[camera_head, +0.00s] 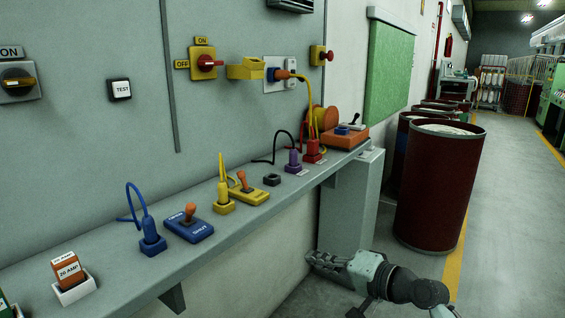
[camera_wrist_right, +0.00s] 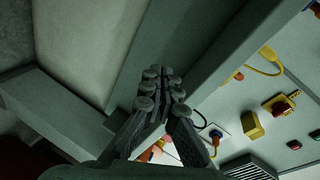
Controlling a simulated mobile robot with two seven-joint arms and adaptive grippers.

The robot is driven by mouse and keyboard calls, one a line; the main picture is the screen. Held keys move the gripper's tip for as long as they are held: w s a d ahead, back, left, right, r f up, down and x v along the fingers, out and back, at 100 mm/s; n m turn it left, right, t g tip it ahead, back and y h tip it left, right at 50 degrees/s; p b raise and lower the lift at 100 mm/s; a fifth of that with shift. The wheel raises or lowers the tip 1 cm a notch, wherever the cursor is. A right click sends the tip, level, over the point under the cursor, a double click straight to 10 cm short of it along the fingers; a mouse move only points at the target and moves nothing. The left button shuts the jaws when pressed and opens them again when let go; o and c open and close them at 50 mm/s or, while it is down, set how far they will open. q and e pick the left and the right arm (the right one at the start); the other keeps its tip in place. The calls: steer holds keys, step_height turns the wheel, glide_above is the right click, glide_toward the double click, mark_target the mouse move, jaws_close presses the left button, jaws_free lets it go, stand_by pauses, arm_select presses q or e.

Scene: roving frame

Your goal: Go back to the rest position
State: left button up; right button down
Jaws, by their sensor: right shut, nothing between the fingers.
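My right gripper (camera_head: 322,262) is low in the head view, below the shelf and in front of the wall. Its fingers are together and empty, pointing left toward the wall. In the right wrist view the closed fingers (camera_wrist_right: 161,82) fill the middle, with the underside of the shelf behind them. My left gripper is not in the head view.
A grey shelf (camera_head: 226,228) runs along the wall with plugs, a blue switch box (camera_head: 188,228) and a yellow switch box (camera_head: 248,195). A grey post (camera_head: 350,205) and a dark red drum (camera_head: 437,190) stand beyond my right gripper. The aisle floor (camera_head: 510,230) at right is clear.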

steer(key=s+d+f+n+g+h, duration=0.1)
steer(key=s+d+f+h, duration=0.2)
steer(key=f, duration=0.5)
steer(key=s+d+f+n+g+h, duration=0.1)
steer(key=s+d+f, duration=0.1)
steer(key=s+f, duration=0.4)
steer(key=s+d+f+n+g+h, duration=0.1)
steer(key=s+d+f+h, duration=0.15)
steer(key=f, duration=0.65)
steer(key=s+d+f+n+g+h, duration=0.2)
steer(key=s+d+f, duration=0.3)
steer(key=s, duration=0.5)
steer(key=s+d+f+n+g+h, duration=0.2)
steer(key=s+d+f, duration=0.4)
steer(key=s, duration=0.4)
steer(key=shift+d+f+g+h, duration=0.15)
steer(key=shift+f+g+h, duration=0.25)
steer(key=shift+f+h, duration=0.35)
